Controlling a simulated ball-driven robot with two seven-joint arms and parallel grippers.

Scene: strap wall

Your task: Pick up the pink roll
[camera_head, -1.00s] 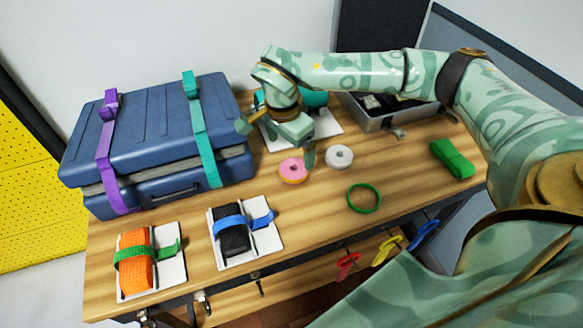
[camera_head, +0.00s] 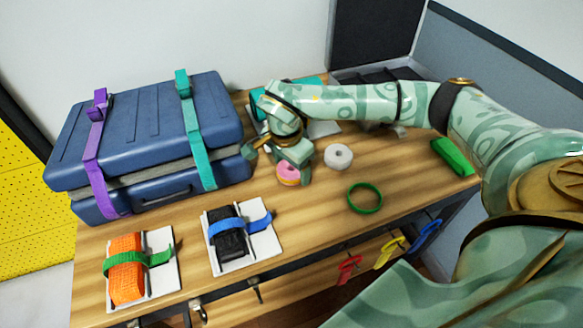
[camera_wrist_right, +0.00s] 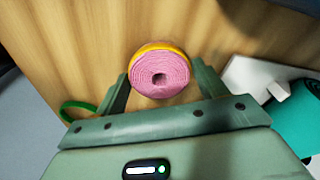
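The pink roll (camera_head: 287,175), with a yellow-orange outer edge, lies flat on the wooden table near the middle. In the right wrist view its spiral face and dark centre hole show, and the roll (camera_wrist_right: 160,72) sits between the two fingers. My right gripper (camera_head: 279,166) is low over the roll and partly hides it in the head view. Its fingers are open, one on each side of the roll, with small gaps visible in the right wrist view. My left gripper is not in view.
A white roll (camera_head: 338,157) lies just right of the pink one, and a green ring (camera_head: 364,198) in front. A blue suitcase (camera_head: 140,140) stands left. Two white trays with strapped rolls, orange (camera_head: 126,283) and black (camera_head: 231,246), lie at the front. A green folded strap (camera_head: 453,157) lies right.

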